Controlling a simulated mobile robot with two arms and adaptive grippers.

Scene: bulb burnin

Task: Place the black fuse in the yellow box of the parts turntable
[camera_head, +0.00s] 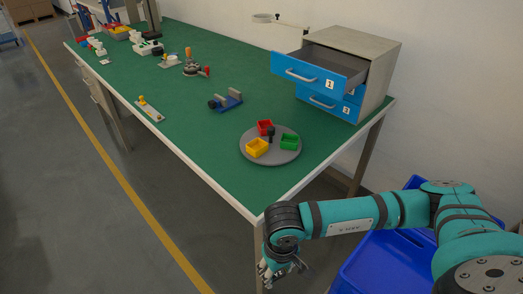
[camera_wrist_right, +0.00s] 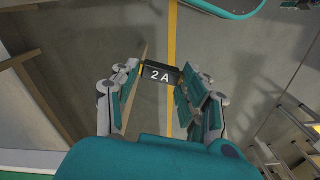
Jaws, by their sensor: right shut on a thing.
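The black fuse (camera_wrist_right: 160,74), marked "2 A" in white, is between the fingers of my right gripper (camera_wrist_right: 161,82) in the right wrist view. That gripper is shut on it. In the head view my right gripper (camera_head: 280,272) hangs beyond the table's front corner, over the floor; the fuse cannot be made out there. The grey round parts turntable (camera_head: 272,162) lies on the green table. It carries a yellow box (camera_head: 257,148) at the front left, a red box (camera_head: 265,127) at the back and a green box (camera_head: 290,142) at the right. My left gripper is out of view.
A drawer cabinet (camera_head: 375,62) with blue fronts stands behind the turntable, its top drawer pulled out. A blue vise-like fixture (camera_head: 228,101) sits left of the turntable. A blue bin (camera_head: 372,268) is beside the table. The green tabletop (camera_head: 205,150) is clear near its front edge.

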